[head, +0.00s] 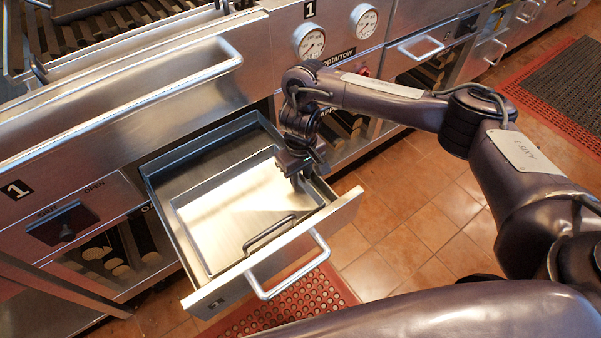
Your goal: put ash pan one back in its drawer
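The drawer (166,189) is pulled out from the grill front. Its front panel carries a bar handle (290,268). A shallow metal ash pan (235,210) lies inside the drawer, with its own small handle (269,233) toward the drawer front. My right gripper (298,178) points down at the right side of the drawer, at or just above the pan's right rim. Its fingertips are too small and dark to tell whether they are open, shut or touching the pan. My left gripper is not in view.
A steel ledge with a long rail (130,107) overhangs the drawer at the back left. Gauges (309,41) and a red knob (363,71) sit on the front panel. Red mats (285,306) lie on the tiled floor, which is otherwise clear at right.

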